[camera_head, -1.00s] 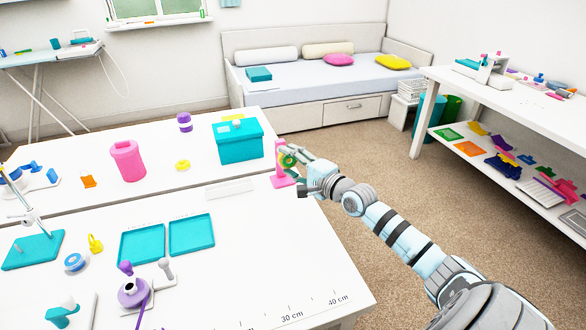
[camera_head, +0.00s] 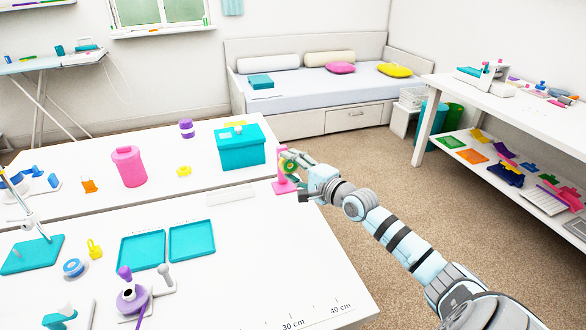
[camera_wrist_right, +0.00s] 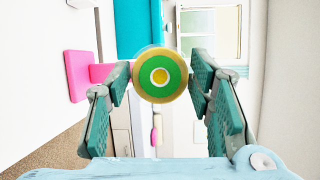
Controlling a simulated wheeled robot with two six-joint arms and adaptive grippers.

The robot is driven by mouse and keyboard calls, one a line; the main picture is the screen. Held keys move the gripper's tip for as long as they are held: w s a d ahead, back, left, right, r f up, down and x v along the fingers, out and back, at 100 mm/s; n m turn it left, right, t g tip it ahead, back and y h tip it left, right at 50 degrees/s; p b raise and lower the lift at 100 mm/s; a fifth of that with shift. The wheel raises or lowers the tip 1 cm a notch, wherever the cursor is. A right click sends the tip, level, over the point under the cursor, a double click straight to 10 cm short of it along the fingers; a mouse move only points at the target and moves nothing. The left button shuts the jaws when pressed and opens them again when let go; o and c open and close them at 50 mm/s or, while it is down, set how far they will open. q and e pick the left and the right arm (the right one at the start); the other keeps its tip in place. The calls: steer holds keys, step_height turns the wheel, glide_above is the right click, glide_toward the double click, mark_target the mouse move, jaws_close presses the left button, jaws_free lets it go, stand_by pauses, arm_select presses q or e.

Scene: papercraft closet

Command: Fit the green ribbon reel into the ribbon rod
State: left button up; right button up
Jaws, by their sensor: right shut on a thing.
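The green ribbon reel (camera_head: 289,167) has a yellow rim and centre. My right gripper (camera_head: 297,168) is shut on it, at the far right edge of the white table. In the right wrist view the reel (camera_wrist_right: 160,76) sits face-on between the two fingertips of the gripper (camera_wrist_right: 160,82). A pink stand (camera_head: 281,186), which looks like the ribbon rod, is just left of the reel. Its flat pink base (camera_wrist_right: 80,76) and a short pink part show left of the reel in the wrist view. Whether the reel touches the rod cannot be told. My left gripper is not in view.
A teal box (camera_head: 238,150) stands close left of the pink stand. A pink bin (camera_head: 128,168), two teal trays (camera_head: 192,238) and a purple reel holder (camera_head: 133,297) are further left. Open carpet (camera_head: 400,190) lies right of the table.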

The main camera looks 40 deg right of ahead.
mark_target(291, 163)
steer(key=shift+w+d+f+b, duration=0.1)
steer(key=shift+w+d+b, duration=0.1)
steer(key=shift+w+b, duration=0.7)
steer(key=shift+w+d+f+b, duration=0.1)
steer(key=shift+w+d+b, duration=0.2)
steer(key=shift+b, duration=1.1)
steer(key=shift+w+d+b, duration=0.15)
steer(key=shift+w+b, duration=0.5)
steer(key=shift+b, duration=0.5)
stand_by(2.6)
steer(key=o, duration=1.2)
steer(key=shift+s+r+p, duration=0.1)
steer(key=shift+p, duration=0.35)
steer(key=s+p, duration=0.1)
steer(key=p, duration=0.2)
steer(key=s+a+r+p, duration=0.1)
steer(key=s+p, duration=0.1)
steer(key=p, duration=0.1)
steer(key=s+p, duration=0.1)
steer(key=p, duration=0.2)
steer(key=shift+s+a+r, duration=0.2)
steer(key=shift+a+r, duration=0.1)
steer(key=s+a+r+m+g+y+p, duration=0.1)
steer(key=s+a+r+m+g+p, duration=0.4)
steer(key=m+g+p, duration=0.4)
steer(key=g+p, duration=0.3)
steer(key=p, duration=0.1)
steer(key=shift+g, duration=0.3)
